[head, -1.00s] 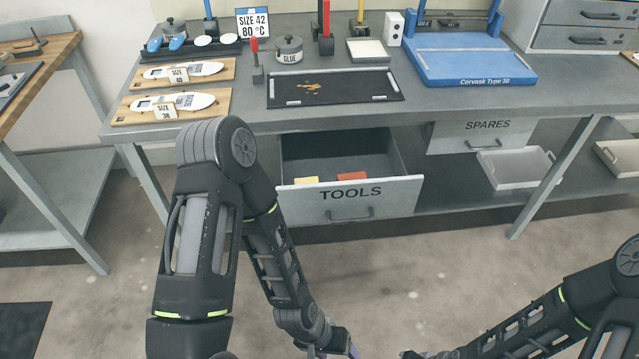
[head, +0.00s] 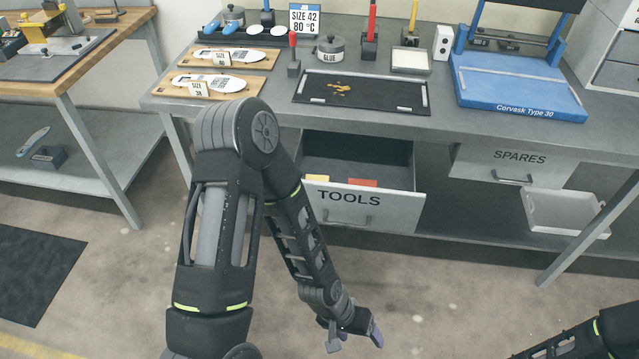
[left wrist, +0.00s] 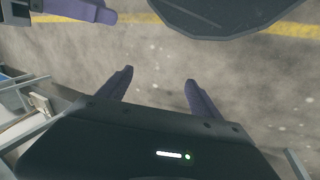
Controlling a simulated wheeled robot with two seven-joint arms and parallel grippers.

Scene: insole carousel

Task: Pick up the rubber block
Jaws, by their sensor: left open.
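The open TOOLS drawer (head: 362,208) under the bench holds a yellow block (head: 318,179) and a red block (head: 362,183), both partly hidden behind its front panel. I cannot tell which is the rubber block. My left gripper (head: 355,340) is low over the floor, in front of and below the drawer, apart from both blocks. In the left wrist view, its fingers (left wrist: 159,76) are open and empty, with bare floor between them. A purple finger at the top left of that view seems to be my right gripper's; its opening is unclear. My right gripper is outside the head view.
On the bench (head: 447,128) stand a black mat (head: 362,92), a glue pot (head: 330,50), insole boards (head: 215,84) and a blue press (head: 520,90). Open floor lies before the bench.

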